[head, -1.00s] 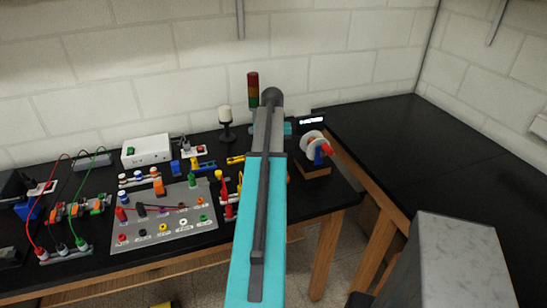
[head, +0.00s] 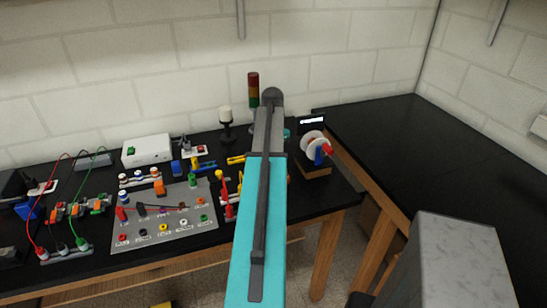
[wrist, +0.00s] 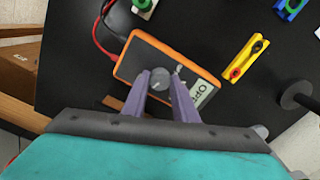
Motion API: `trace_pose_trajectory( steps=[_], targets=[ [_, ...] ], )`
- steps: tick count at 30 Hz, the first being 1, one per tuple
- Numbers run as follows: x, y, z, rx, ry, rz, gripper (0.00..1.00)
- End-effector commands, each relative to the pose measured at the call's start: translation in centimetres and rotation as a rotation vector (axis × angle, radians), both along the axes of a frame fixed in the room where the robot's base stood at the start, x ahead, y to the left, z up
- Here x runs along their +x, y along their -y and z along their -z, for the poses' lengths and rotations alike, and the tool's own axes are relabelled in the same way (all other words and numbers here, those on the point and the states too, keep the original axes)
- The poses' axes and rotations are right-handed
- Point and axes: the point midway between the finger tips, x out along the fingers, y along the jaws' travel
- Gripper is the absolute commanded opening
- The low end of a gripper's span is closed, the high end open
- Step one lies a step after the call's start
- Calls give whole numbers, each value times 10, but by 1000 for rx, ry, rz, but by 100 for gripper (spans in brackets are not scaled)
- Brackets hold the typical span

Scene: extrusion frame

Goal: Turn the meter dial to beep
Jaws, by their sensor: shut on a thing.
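The meter (wrist: 135,66) shows in the wrist view as a dark body with an orange rim, lying on the black bench. Its round grey dial (wrist: 161,80) is between my fingertips. My gripper (wrist: 160,82) is shut on the dial, with one purple finger on each side. Red and black leads run from the meter's upper left end. A white label with dark lettering, partly readable, lies on its right part. The dial's pointer setting cannot be read. In the head view my own arm hides the meter and my gripper.
A yellow block with red and black sockets (wrist: 245,60) lies right of the meter. A dark round-based stand (wrist: 297,95) is further right. In the head view, a grey socket panel (head: 165,220) is left of my arm and a spool stand (head: 314,170) is right.

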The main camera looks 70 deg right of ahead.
Motion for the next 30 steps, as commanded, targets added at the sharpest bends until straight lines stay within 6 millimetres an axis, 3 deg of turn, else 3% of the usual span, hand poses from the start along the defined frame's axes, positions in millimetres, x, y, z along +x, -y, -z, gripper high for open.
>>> trace_pose_trajectory(
  steps=[12, 27, 28, 30],
  targets=[
    [0, 0, 0, 0, 1, 225, 3],
    [0, 0, 0, -1, 0, 253, 3],
    [0, 1, 0, -1, 0, 253, 27],
    [0, 1, 0, -1, 0, 253, 39]
  ],
)
